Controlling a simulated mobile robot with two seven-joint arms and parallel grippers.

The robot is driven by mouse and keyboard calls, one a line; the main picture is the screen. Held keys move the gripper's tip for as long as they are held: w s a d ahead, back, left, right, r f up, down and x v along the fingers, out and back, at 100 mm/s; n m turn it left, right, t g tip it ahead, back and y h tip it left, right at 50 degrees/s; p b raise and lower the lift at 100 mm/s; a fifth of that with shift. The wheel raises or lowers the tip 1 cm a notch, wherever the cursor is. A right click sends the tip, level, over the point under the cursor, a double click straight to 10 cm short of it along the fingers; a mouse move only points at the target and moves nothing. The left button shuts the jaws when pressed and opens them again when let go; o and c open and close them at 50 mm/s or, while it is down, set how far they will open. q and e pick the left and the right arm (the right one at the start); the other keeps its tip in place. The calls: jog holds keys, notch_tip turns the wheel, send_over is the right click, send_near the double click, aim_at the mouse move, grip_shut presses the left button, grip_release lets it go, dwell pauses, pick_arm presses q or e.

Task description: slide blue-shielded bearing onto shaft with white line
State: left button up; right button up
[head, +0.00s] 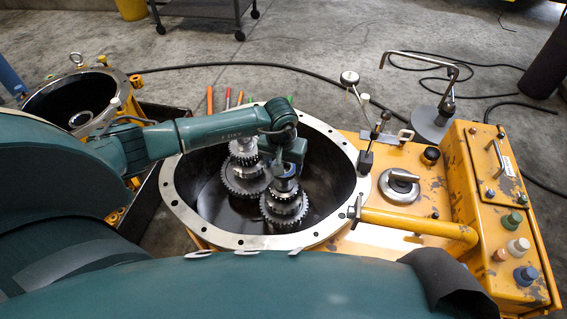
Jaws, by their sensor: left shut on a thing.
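My left gripper (287,168) reaches down into the open round housing (168,187), over the top of the nearer, right-hand gear shaft (284,207). It is shut on the blue-shielded bearing (285,184), which shows only as a small bluish and metallic ring below the fingers, at the shaft's upper end. The fingers partly cover it, and I cannot tell whether it is around the shaft or just above it. A second gear shaft (243,172) stands upright farther back and left, partly behind my arm. The white line cannot be made out. My right gripper is not in view.
The housing's bolted rim and dark wall surround the shafts closely. A yellow machine top with a round metal cap (399,186), a yellow tube (420,224) and a dial gauge stand (350,79) lies right. Another round housing (68,100) stands left. Tool handles (210,99) stick up behind.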

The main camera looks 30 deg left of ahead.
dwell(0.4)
pick_arm(q)
jog(key=shift+f+b, duration=2.9)
jog(key=shift+f, duration=0.15)
jog(key=o, duration=1.5)
jog(key=shift+r, duration=0.1)
jog(key=shift+r+p, duration=2.85)
jog(key=shift+r, duration=1.1)
